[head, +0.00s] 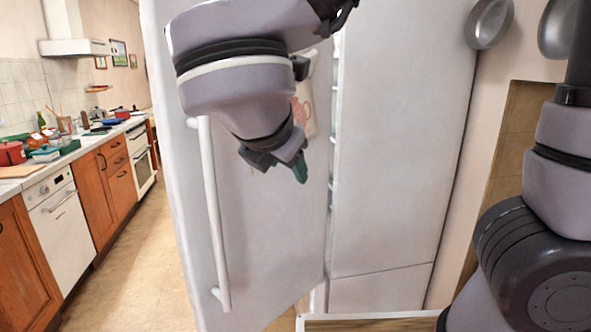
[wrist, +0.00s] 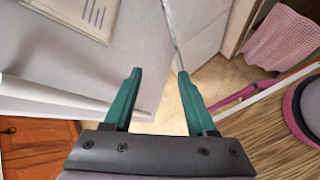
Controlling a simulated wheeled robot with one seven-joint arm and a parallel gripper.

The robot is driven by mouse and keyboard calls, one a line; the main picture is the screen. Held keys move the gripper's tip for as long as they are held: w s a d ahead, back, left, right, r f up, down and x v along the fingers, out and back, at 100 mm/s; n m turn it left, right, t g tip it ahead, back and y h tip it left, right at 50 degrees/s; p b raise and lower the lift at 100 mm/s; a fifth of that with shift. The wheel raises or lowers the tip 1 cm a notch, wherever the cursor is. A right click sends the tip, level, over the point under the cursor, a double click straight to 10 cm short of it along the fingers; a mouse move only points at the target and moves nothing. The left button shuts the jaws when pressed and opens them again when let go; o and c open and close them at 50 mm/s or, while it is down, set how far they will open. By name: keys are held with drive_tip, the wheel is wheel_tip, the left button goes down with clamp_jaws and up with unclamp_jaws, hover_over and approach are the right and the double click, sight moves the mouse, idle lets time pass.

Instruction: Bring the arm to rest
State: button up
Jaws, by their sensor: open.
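My gripper shows in the wrist view (wrist: 154,85) with its two green fingers apart and nothing between them. In the head view my gripper (head: 301,170) hangs at the end of my raised arm, in front of the white fridge door (head: 270,235). The door stands partly open, and shelf edges show in the gap (head: 335,120) on its right. The door's long white handle (head: 213,215) is to the left of my gripper and apart from it. Part of the door is hidden behind my arm.
A counter with wooden cabinets (head: 88,187) and a white oven (head: 142,155) runs along the left, with open floor (head: 135,235) before it. Pans (head: 488,22) hang at the upper right. A pink checked cloth (wrist: 280,42) shows in the wrist view.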

drive_tip(key=w+d+r+m+g+y, duration=0.1)
drive_tip(key=w+d+r+m, duration=0.1)
drive_tip(key=d+m, duration=0.6)
drive_tip(key=w+d+r+m+y, duration=0.1)
drive_tip(key=w+d+r+m, duration=0.2)
drive_tip(key=d+m, duration=0.6)
drive_tip(key=w+d+r+m+g+y, duration=0.1)
drive_tip(key=w+d+r+m+y, duration=0.1)
drive_tip(key=d+m, duration=0.7)
drive_tip(key=w+m, duration=0.1)
drive_tip(key=m, duration=0.5)
drive_tip(key=shift+d+r+m+g, duration=0.2)
drive_tip(key=shift+r+m+g, duration=0.1)
drive_tip(key=shift+m, duration=0.1)
drive_tip(key=shift+w, duration=0.1)
drive_tip(key=shift+c, duration=0.6)
